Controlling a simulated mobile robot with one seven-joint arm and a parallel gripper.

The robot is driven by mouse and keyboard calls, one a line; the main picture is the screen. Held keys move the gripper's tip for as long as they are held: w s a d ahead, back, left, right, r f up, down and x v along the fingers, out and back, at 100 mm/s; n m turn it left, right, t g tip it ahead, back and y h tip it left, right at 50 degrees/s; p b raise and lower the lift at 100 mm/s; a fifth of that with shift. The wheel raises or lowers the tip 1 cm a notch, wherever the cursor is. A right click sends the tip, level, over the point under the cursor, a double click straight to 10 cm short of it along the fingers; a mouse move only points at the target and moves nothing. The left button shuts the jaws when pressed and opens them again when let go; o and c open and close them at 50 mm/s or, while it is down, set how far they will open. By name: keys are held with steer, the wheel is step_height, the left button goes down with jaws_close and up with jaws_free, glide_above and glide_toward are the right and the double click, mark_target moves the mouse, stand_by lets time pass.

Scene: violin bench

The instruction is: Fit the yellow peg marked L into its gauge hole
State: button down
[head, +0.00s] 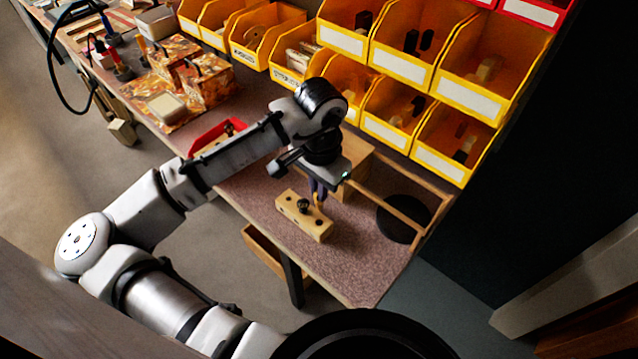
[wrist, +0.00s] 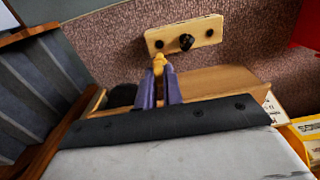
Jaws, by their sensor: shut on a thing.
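The gauge block (head: 290,212) is a pale wooden bar on the bench mat. In the wrist view the block (wrist: 198,40) shows a dark hole near each end and a dark peg (wrist: 187,42) standing in its middle. My gripper (wrist: 160,78) is shut on the yellow peg (wrist: 159,62), between two purple fingers. The peg's lower tip is close to the hole (wrist: 159,44) at the block's left end in that view. I cannot tell whether it touches the block. In the head view my gripper (head: 318,190) is over the block's right half. The L mark is not readable.
A wooden box (head: 358,165) stands behind my gripper, with a black disc (head: 402,224) to the right. A red tray (head: 207,137) lies left beneath my arm. Yellow bins (head: 405,60) line the back. The mat in front right of the block is clear.

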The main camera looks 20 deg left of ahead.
mark_target(319, 208)
steer(key=shift+f+b, duration=1.3)
steer(key=shift+f, duration=0.9)
steer(key=shift+f+b, duration=1.3)
steer(key=shift+f, duration=0.85)
steer(key=c, duration=1.5)
jaws_free()
steer(key=shift+o, duration=0.2)
step_height(319, 208, up, 14)
steer(key=shift+f, duration=0.1)
